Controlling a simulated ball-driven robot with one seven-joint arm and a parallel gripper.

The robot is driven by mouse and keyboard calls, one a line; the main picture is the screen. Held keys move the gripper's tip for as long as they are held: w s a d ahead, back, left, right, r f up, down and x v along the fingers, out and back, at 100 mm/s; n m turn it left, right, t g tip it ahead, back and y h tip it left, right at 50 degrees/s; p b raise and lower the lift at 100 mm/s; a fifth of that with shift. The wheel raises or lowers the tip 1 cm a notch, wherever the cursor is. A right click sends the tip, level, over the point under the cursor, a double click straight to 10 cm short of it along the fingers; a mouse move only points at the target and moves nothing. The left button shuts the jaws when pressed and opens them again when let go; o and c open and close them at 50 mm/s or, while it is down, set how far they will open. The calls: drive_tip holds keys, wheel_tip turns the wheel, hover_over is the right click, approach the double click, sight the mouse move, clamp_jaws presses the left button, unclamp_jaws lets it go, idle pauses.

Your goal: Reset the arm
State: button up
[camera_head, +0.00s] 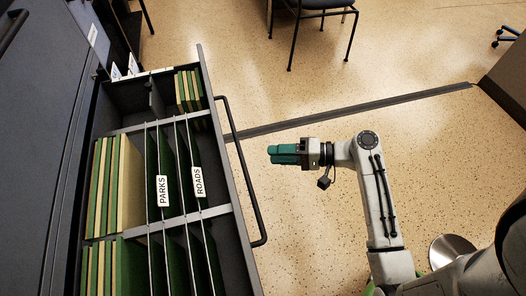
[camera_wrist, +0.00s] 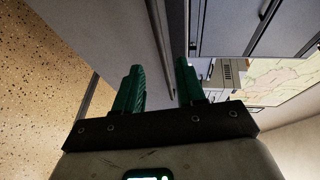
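My gripper (camera_head: 272,154) has teal fingers and hangs over the speckled floor in the head view, with my arm bent above the lower right. The fingers point left toward the open file drawer (camera_head: 204,70) and stay clear of its bar handle (camera_head: 240,170). In the wrist view my gripper (camera_wrist: 160,66) shows its two green fingers spread apart with nothing between them. Beyond the fingers there is a plain grey panel and a grey cabinet (camera_wrist: 245,25).
The open drawer holds green and tan folders (camera_head: 118,190) and dividers labelled PARKS (camera_head: 162,190) and ROADS (camera_head: 199,181). A dark chair (camera_head: 318,5) stands at the top. A dark strip (camera_head: 350,110) crosses the floor. The floor right of the drawer is mostly clear.

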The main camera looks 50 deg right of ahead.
drive_tip(key=shift+s+d+r, duration=0.1)
drive_tip(key=shift+s+d, duration=0.25)
drive_tip(key=shift+s, duration=0.25)
